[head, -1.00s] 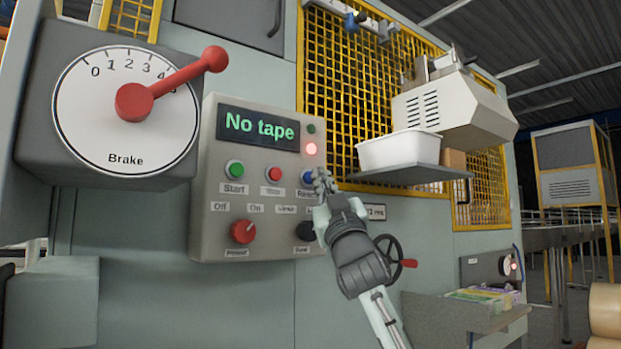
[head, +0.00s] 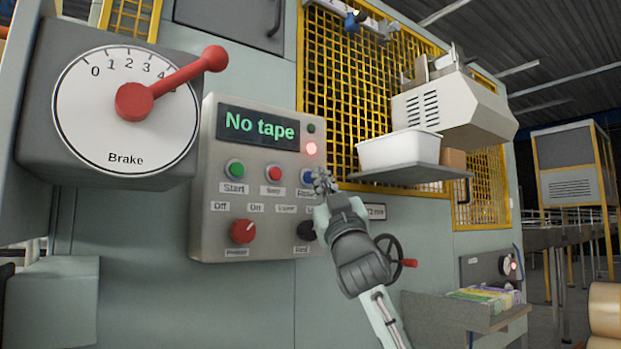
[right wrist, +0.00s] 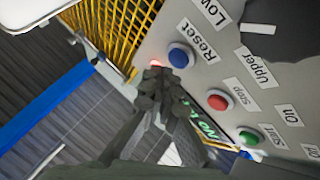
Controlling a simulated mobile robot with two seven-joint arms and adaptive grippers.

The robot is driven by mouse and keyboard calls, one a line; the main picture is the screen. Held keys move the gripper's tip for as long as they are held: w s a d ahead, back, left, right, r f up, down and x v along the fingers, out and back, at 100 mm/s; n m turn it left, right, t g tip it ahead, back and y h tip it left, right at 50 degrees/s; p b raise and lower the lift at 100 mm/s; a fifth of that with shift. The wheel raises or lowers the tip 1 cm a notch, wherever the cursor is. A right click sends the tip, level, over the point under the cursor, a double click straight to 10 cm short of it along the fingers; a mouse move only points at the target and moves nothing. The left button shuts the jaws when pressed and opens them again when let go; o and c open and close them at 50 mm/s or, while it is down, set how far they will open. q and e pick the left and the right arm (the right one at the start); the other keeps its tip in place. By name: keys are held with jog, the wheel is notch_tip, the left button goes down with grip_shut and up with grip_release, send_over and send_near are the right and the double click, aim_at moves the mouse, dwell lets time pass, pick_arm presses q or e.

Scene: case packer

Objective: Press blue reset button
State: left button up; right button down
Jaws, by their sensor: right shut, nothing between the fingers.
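The blue reset button (head: 306,176) is on the grey control panel (head: 208,140), right of the red stop button (head: 273,174). Its right side is partly hidden by my right gripper (head: 322,181) in the head view. My left gripper is not in view.
The display (head: 258,130) reads "No tape", and a red lamp (head: 311,148) glows. A green start button (head: 236,168) and red knob (head: 243,232) share the panel. A shelf (head: 400,173) with a white tub (head: 398,151) juts out at the right. A brake dial (head: 125,110) stands left.

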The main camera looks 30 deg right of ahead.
jog(key=shift+w, duration=0.4)
jog(key=shift+w, duration=0.45)
dwell(0.7)
dwell(0.4)
jog(key=shift+s, duration=0.85)
jog(key=s, duration=0.5)
jog(key=shift+d, duration=0.2)
dwell(0.6)
